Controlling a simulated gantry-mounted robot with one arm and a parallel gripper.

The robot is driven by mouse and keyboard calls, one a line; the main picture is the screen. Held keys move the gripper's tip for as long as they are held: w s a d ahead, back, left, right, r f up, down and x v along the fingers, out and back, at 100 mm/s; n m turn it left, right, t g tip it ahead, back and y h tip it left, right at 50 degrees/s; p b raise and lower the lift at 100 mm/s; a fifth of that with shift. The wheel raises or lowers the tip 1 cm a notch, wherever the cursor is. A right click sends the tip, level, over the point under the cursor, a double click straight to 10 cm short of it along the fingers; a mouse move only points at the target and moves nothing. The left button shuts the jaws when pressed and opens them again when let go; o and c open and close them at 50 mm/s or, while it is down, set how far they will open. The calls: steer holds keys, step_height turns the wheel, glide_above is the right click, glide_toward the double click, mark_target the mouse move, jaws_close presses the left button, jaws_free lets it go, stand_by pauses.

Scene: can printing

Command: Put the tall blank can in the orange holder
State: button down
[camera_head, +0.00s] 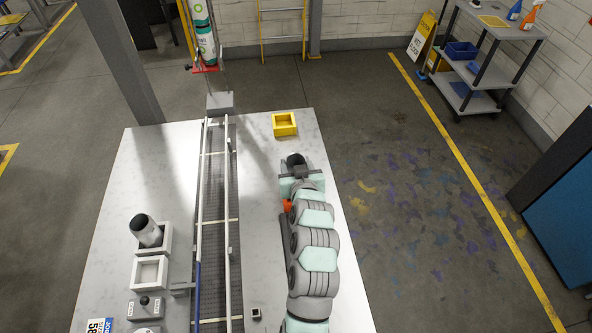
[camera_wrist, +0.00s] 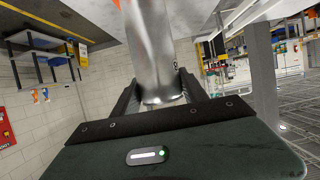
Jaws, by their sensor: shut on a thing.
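My gripper (camera_head: 299,172) is over the right part of the white table, and in the wrist view its two fingers (camera_wrist: 158,88) are closed around a plain silver can (camera_wrist: 155,45). In the head view only the dark open top of this can (camera_head: 294,160) shows beyond the gripper. The orange holder (camera_head: 287,206) is mostly hidden under my arm; a small orange piece shows at the arm's left edge. An orange bit (camera_wrist: 115,3) also shows at the top edge of the wrist view. Whether the can's bottom touches anything is hidden.
An empty yellow holder (camera_head: 284,131) stands on the table beyond my gripper. A conveyor with rails (camera_head: 228,180) runs down the table's middle. On the left, another silver can (camera_head: 147,232) stands in a white holder, with an empty white holder (camera_head: 150,262) in front of it.

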steer(key=shift+f, duration=1.65)
steer(key=c, duration=0.6)
jaws_free()
steer(key=v, duration=1.2)
steer(key=shift+b, duration=0.45)
